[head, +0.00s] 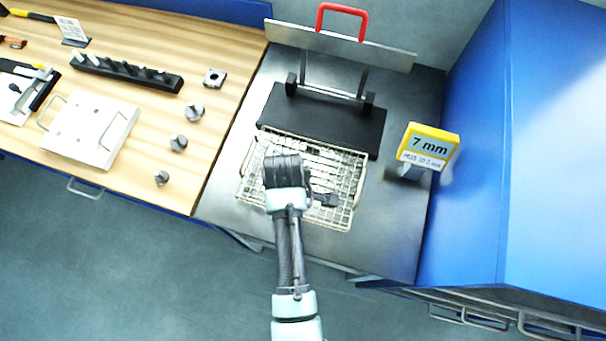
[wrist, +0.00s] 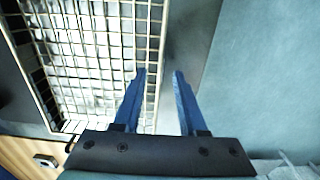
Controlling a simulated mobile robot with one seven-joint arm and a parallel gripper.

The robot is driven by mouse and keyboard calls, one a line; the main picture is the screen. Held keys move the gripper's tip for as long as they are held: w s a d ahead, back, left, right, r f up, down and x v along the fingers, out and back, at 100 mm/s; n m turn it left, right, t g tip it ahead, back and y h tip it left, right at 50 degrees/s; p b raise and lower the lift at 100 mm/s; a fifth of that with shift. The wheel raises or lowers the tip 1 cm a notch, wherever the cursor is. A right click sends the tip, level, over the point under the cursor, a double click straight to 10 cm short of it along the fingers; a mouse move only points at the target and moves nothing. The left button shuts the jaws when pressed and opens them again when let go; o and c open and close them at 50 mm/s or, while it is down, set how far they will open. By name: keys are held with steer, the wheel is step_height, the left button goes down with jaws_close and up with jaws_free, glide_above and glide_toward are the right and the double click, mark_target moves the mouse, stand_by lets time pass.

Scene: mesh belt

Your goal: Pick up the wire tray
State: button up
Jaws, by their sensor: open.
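The wire tray (head: 346,206) is a pale rectangular mesh basket on the dark metal bench, in front of a black plate. Pale blocky shapes show in or through its mesh. My arm covers part of its middle and near side in the head view. In the wrist view its mesh fills the left, with its rim (wrist: 159,40) running up the middle. My gripper (wrist: 158,74) is open and empty, its blue fingers on either side of that rim in the picture. The left finger overlaps the mesh and the right one is outside it. I cannot tell how far above the rim they are.
The black plate (head: 310,125) with an upright frame and red handle (head: 342,9) stands behind the tray. A yellow "7 mm" sign (head: 431,146) is to its right, near a blue cabinet (head: 540,130). A wooden bench (head: 215,60) with metal parts and a white plate (head: 88,130) lies left.

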steer(key=shift+f, duration=1.55)
jaws_close()
steer(key=shift+r, duration=0.1)
